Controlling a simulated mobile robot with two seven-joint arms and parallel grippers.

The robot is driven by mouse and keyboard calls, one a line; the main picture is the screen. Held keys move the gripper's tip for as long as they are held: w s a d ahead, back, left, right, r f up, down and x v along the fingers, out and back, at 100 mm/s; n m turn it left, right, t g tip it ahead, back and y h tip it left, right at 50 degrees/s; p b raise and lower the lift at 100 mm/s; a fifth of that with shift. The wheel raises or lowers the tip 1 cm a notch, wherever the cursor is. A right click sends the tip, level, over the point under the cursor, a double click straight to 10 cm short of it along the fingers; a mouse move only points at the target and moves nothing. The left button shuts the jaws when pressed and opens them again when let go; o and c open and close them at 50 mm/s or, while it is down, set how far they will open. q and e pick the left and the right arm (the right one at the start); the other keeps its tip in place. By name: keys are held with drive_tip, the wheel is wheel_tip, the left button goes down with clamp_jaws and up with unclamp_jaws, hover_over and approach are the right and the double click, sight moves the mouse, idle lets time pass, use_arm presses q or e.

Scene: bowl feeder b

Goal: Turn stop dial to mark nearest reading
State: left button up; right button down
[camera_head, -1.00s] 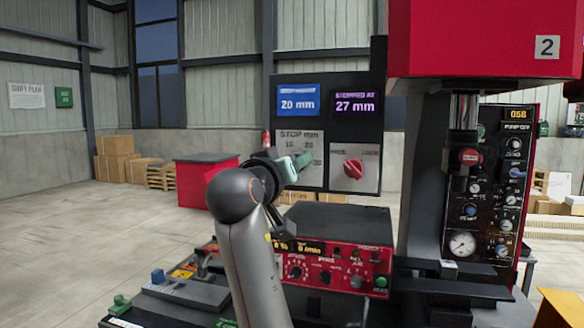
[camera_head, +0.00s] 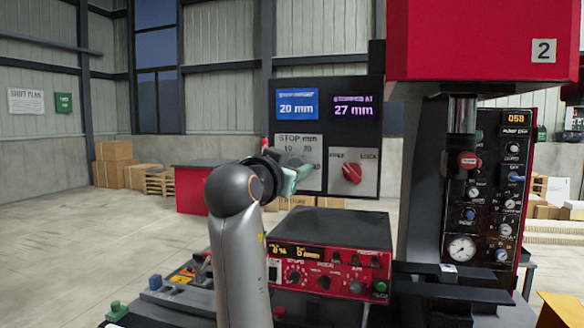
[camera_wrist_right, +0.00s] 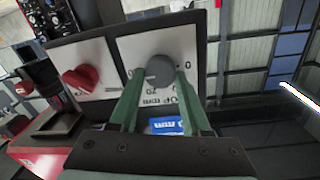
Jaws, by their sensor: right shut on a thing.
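The stop dial (camera_wrist_right: 162,68) is a round grey knob on a pale plate marked STOP mm (camera_head: 290,142). In the right wrist view it sits between the green fingers of my right gripper (camera_wrist_right: 159,78), which is shut on it. In the head view my right gripper (camera_head: 304,172) is at the plate and hides the dial and part of the scale. The dial's pointer against the marks is hard to read. Above it, a blue display (camera_head: 297,104) reads 20 mm and a purple display (camera_head: 353,106) reads STOPPED AT 27 mm. My left gripper is not in view.
A red knob (camera_head: 351,172) is on the plate to the right of the stop dial. A red control box (camera_head: 330,240) stands below the panel. A tall machine column (camera_head: 425,180) with a red head (camera_head: 470,40) is on the right.

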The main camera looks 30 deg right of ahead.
drive_tip(key=shift+f, duration=0.15)
drive_tip(key=shift+c, duration=1.8)
unclamp_jaws()
drive_tip(key=shift+a, duration=0.15)
drive_tip(key=b+v, duration=0.2)
drive_tip(key=v, duration=1)
drive_tip(key=shift+s, duration=0.2)
